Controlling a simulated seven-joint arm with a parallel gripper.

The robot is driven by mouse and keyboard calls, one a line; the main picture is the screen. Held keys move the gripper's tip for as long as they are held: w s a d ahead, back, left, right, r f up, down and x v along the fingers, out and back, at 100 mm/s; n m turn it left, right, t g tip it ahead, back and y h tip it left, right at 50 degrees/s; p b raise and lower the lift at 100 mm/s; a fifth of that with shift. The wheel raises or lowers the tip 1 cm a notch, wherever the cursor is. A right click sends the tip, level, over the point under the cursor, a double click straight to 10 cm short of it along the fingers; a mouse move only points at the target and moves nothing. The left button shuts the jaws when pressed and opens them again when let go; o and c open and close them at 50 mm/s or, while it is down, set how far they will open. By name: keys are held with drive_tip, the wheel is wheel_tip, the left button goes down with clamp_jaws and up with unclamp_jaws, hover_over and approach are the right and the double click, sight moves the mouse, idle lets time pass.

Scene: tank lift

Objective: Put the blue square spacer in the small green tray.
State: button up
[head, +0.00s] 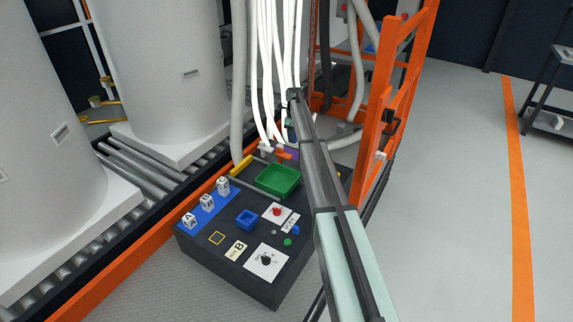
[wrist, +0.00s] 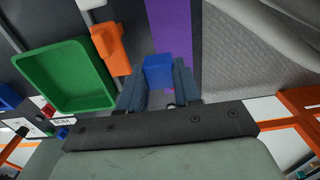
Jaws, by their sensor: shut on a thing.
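The blue spacer (wrist: 158,68) is a small block between the two fingers of my gripper (wrist: 158,85) in the wrist view. My gripper is shut on it, and the purple strip (wrist: 172,25) lies behind it. I cannot tell its height above the surface. The small green tray (wrist: 66,78) is to the left of the gripper in the wrist view, apart from it, and looks empty. In the head view the green tray (head: 278,179) sits on the dark console. My arm mostly hides the gripper and spacer there.
An orange piece (wrist: 108,43) stands between tray and spacer in the wrist view. In the head view, white hoses (head: 272,75) hang behind the tray, an orange frame (head: 384,95) rises at right, and a blue square holder (head: 247,219) and lettered cubes (head: 206,201) sit nearer.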

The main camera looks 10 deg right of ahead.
hover_over(279, 184)
drive_tip(key=shift+w+f, duration=0.15)
drive_tip(key=shift+f, duration=4.4)
drive_tip(key=shift+f, duration=0.1)
drive_tip(key=o, duration=1)
wheel_tip(279, 184, up, 12)
drive_tip(key=shift+r, duration=0.1)
